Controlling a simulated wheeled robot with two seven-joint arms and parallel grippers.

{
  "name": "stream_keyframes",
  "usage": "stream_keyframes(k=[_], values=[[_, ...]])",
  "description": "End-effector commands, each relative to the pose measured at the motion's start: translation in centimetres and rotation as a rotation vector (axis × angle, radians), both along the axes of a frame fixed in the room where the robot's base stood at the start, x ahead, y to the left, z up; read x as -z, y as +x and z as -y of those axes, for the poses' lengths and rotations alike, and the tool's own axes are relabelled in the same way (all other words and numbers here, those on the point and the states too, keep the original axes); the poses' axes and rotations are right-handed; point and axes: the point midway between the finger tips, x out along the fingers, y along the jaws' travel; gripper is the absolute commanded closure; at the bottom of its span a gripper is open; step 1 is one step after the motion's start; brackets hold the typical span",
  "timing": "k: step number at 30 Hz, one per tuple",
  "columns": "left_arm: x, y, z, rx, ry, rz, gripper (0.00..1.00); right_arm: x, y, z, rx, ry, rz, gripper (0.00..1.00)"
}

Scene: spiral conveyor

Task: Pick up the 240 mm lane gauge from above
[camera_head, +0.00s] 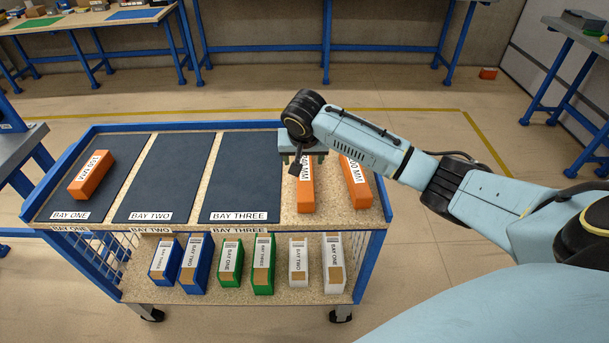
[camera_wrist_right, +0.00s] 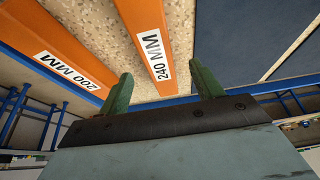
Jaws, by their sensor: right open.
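The 240 mm lane gauge (camera_wrist_right: 149,40) is an orange bar with a white label reading 240 MM. In the head view the same gauge (camera_head: 305,197) lies on the cart's top shelf, right of the bay three mat, its far part hidden under my right gripper. My right gripper (camera_head: 303,157) is open and empty above it. In the wrist view its two green fingers (camera_wrist_right: 163,88) stand apart, with the gauge's labelled end showing between and beyond them. My left gripper is not in view.
The 200 mm gauge (camera_head: 356,184) lies close on the right. Another orange gauge (camera_head: 92,175) rests on the bay one mat (camera_head: 62,197). The bay two (camera_head: 165,180) and bay three mats (camera_head: 240,180) are bare. Blue, green and white boxes (camera_head: 231,263) stand on the lower shelf.

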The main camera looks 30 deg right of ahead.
Motion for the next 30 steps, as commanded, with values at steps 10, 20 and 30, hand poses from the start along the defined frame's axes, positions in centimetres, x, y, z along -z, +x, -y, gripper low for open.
stream_keyframes(k=[10, 20, 30], values=[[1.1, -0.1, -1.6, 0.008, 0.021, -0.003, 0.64, 3.6, 0.7, 0.8, 0.001, -0.002, -0.001, 0.35], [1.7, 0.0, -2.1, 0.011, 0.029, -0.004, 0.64, 5.8, 1.6, 1.3, -0.001, -0.001, 0.002, 0.35], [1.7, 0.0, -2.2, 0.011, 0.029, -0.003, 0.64, 5.7, 1.5, 1.3, -0.001, -0.001, 0.002, 0.61]])
